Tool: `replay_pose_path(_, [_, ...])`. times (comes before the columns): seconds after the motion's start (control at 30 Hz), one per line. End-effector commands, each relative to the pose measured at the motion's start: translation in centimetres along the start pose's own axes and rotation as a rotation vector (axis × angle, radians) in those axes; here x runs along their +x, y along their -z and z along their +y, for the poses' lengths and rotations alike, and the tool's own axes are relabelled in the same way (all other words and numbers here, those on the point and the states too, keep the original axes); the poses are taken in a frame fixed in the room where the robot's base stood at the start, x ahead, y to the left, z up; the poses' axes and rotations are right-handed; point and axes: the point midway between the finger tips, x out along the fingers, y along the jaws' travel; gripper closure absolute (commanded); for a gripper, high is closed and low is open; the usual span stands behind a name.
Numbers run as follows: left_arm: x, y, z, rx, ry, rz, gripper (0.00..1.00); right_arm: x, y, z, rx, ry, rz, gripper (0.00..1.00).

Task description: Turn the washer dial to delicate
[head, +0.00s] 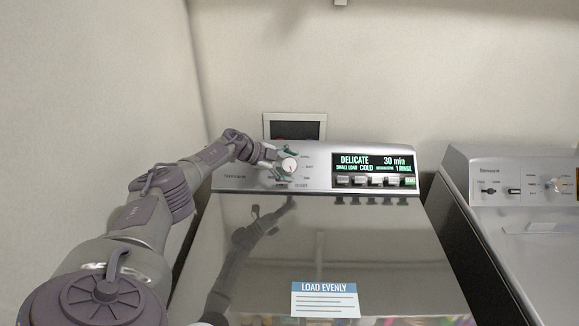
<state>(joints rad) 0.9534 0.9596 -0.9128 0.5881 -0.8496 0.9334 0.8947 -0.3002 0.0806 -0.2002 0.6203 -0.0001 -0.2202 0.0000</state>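The washer (330,225) stands in front of me with its lid shut. Its round white dial (290,165) is on the left part of the raised control panel. The display (373,162) reads "DELICATE", "30 min", "SMALL LOAD", "COLD" and "1 RINSE". My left gripper (286,163) is at the dial, with its green-tipped fingers spread on the upper and lower sides of it. I cannot tell whether the fingers touch the dial. My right gripper is not in view.
A row of several buttons (371,181) lies below the display. A "LOAD EVENLY" label (325,299) is on the shiny lid. A second machine (520,225) stands at the right. A wall is close on the left, and a dark framed box (295,128) is on the back wall.

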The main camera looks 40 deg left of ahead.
Motion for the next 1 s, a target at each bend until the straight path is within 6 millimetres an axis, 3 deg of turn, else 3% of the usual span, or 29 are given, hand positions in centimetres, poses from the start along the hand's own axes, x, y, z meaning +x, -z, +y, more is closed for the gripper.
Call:
replay_pose_path(0.27, [-0.2,-0.1,0.0,0.000,0.000,-0.002,0.19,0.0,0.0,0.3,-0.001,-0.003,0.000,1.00])
replay_pose_path(0.73, [-6.5,-0.2,0.1,0.000,-0.001,-0.003,0.19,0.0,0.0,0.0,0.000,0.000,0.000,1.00])
replay_pose_path(1.0, [-7.5,0.0,0.0,0.000,-0.001,0.000,0.19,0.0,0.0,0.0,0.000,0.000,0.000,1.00])
